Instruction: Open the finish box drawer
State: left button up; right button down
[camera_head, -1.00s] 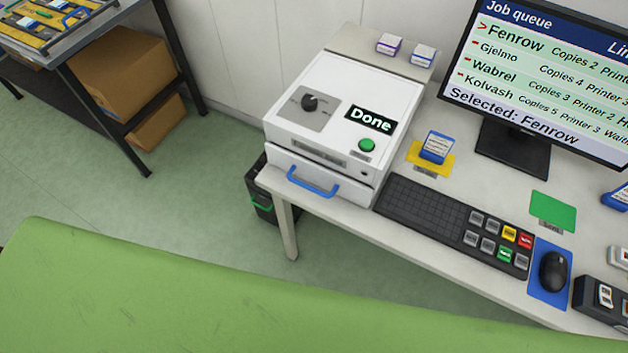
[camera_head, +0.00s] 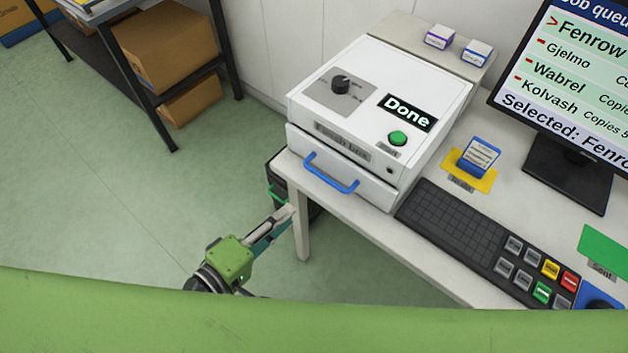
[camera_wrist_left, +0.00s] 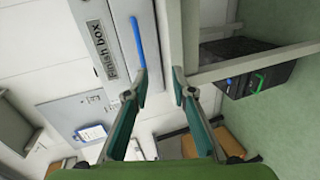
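The finish box (camera_head: 372,100) is a white box on the desk with a dial, a green button and a display reading "Done". Its drawer (camera_head: 340,168) has a blue bar handle (camera_head: 331,174) on the front and looks closed. My left gripper (camera_head: 280,217) is below and left of the handle, in front of the desk's corner leg, not touching the handle. In the left wrist view its two fingers (camera_wrist_left: 157,80) are spread with nothing between the tips; the blue handle (camera_wrist_left: 138,41) shows just beyond them. My right gripper is in neither view.
The desk leg (camera_head: 301,222) stands close to my left gripper, with a dark bin (camera_head: 277,181) behind it. A keyboard (camera_head: 459,235) lies right of the box. The floor to the left is clear.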

aim_at(325, 177)
pick_arm(q)
jog(key=shift+n+h, duration=0.3)
jog(key=w+d, duration=0.2)
jog(key=w, duration=0.1)
jog(key=w+d+p, duration=0.1)
jog(key=w+d, duration=0.2)
jog(key=w, duration=0.1)
jog(key=w+d+p, duration=0.1)
jog(key=w+d, duration=0.2)
jog(key=shift+w+d+r, duration=0.15)
jog(key=shift+w+d, duration=0.05)
jog(key=shift+w, duration=0.1)
grip_shut()
